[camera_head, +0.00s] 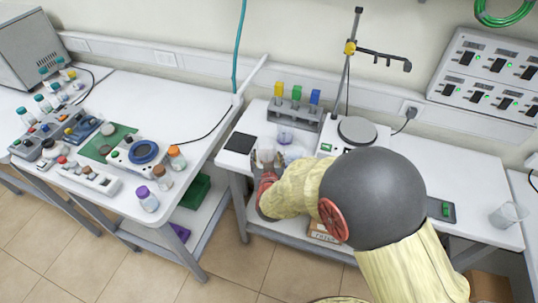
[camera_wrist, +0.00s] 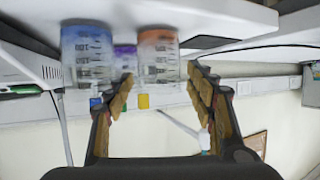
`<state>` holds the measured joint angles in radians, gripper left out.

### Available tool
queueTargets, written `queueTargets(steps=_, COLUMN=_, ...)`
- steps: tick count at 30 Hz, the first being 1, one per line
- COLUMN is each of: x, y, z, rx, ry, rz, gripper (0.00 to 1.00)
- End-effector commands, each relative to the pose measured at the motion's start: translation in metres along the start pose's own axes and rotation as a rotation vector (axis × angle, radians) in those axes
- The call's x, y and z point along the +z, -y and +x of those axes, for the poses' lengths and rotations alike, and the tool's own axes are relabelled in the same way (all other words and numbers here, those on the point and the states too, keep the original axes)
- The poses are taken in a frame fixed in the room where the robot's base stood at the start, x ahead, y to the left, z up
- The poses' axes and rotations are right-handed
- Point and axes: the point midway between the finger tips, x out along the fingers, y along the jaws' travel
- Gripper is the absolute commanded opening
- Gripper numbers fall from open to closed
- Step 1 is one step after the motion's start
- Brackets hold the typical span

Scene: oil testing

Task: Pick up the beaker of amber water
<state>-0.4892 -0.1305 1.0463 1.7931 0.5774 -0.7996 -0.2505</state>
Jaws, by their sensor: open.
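The wrist view is upside down, with the table at the top. The beaker of amber water (camera_wrist: 158,58) is clear with markings and an orange tint at its base. It stands between the tips of my open gripper (camera_wrist: 161,82), with a gap on both sides. I cannot tell how deep it sits between the fingers. In the head view the beaker (camera_head: 266,155) shows just past my gripper (camera_head: 267,169), partly hidden by it. A blue-tinted beaker (camera_wrist: 87,57) stands beside it, and a purple-tinted beaker (camera_wrist: 125,58) stands behind, between the two.
A rack with coloured blocks (camera_head: 296,113), a hotplate (camera_head: 357,132) with a stand, and a black pad (camera_head: 240,143) are on the same white table. An empty beaker (camera_head: 508,215) stands at the right end. A second table (camera_head: 125,90) with bottles stands left, across a gap.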

Motion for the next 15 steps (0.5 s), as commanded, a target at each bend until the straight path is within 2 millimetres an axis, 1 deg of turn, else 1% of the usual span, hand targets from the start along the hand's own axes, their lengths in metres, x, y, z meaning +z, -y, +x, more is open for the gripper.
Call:
queueTargets(steps=1, x=0.002, y=-0.001, z=0.007, rx=0.001, ry=0.001, rz=0.000, gripper=0.55)
queueTargets(steps=7, x=0.003, y=-0.002, z=0.027, rx=0.001, ry=0.002, rz=0.001, gripper=0.55)
queueTargets(steps=12, x=0.004, y=-0.003, z=0.052, rx=0.001, ry=0.001, rz=0.000, gripper=0.55)
queueTargets(steps=15, x=0.004, y=-0.003, z=0.063, rx=0.000, ry=0.002, rz=0.000, gripper=0.55)
